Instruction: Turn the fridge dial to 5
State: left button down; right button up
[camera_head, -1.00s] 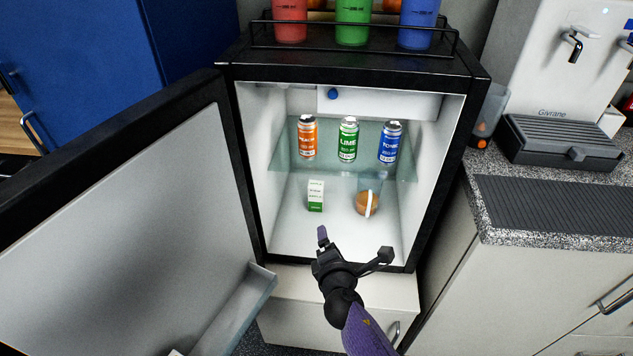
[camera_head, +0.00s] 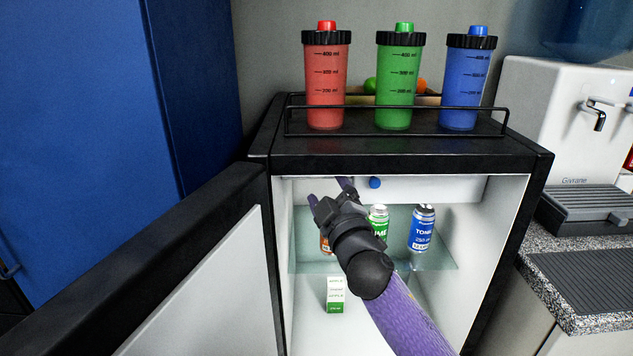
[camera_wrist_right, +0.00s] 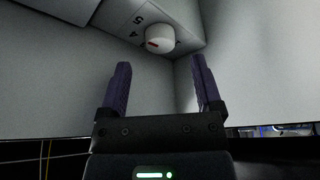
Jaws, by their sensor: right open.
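The fridge dial (camera_wrist_right: 159,40) is a round white knob with a red mark, on a light panel with printed numbers in the right wrist view. The digits 5 and 4 show to its left; the red mark is on its left side, and I cannot tell the exact setting. My right gripper (camera_head: 328,192) is open at the upper left of the fridge interior. In the wrist view its fingertips (camera_wrist_right: 160,66) are apart, with the dial just beyond and between them, not gripped. In the head view I cannot make out the dial. My left gripper is out of view.
The fridge door (camera_head: 215,290) stands open on the left. A blue knob (camera_head: 375,183) is on the upper inner panel. Cans, including a blue one (camera_head: 422,230), stand on the glass shelf, with a carton (camera_head: 335,295) below. Shaker bottles (camera_head: 395,85) stand in a rack on top.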

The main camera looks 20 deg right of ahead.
aim_at(320, 177)
jog(key=b+x, duration=0.1)
jog(key=x, duration=0.2)
jog(key=shift+w, duration=0.4)
jog(key=shift+r, duration=0.1)
